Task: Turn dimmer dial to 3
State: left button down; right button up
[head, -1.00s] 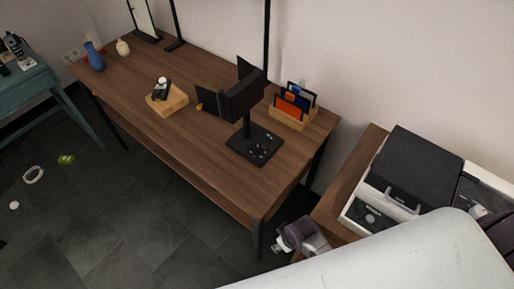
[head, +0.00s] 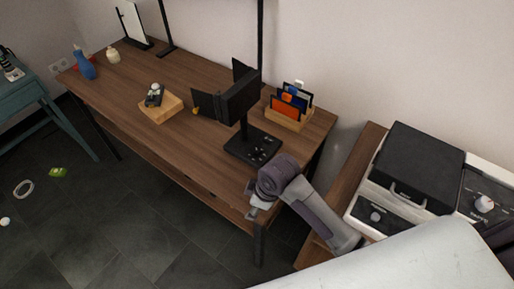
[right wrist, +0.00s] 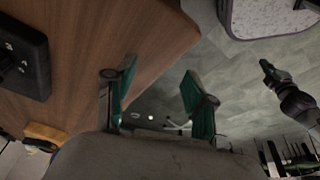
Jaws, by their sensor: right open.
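The black lamp (head: 240,100) stands on the wooden table, and its square base (head: 253,146) carries several small controls. The base also shows at the left edge of the right wrist view (right wrist: 22,60). I cannot tell which control is the dimmer dial, nor read any number. My right gripper (head: 254,208) is at the table's front right corner, in front of the base and apart from it. In the right wrist view my right gripper (right wrist: 160,100) has its green-padded fingers apart, with nothing between them. My left gripper is not in the head view.
A wooden organizer (head: 285,119) with cards stands behind the base. A wooden block (head: 160,111) with a small device sits left of the lamp. A black-lidded machine (head: 418,165) with knobs is at right. The table (head: 190,150) is bare along its front.

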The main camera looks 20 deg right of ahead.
jog(key=w+n, duration=0.1)
jog(key=w+r+n, duration=0.1)
jog(key=w, duration=0.1)
jog(key=w+r+n, duration=0.1)
jog(key=w, duration=0.1)
jog(key=shift+w+a+r+g, duration=0.15)
jog(key=shift+a+g, duration=0.15)
jog(key=shift+a, duration=0.05)
jog(key=w+d+r+n+h, duration=0.1)
jog(key=w+d+r+n, duration=0.1)
jog(key=w+r+n, duration=0.3)
jog(key=n+g+h, duration=0.1)
jog(key=n+h, duration=0.1)
send_near(257, 150)
notch_tip(257, 150, down, 9)
jog(key=shift+w+f, duration=0.1)
jog(key=shift+w, duration=0.05)
jog(key=shift+p, duration=0.3)
grip_shut()
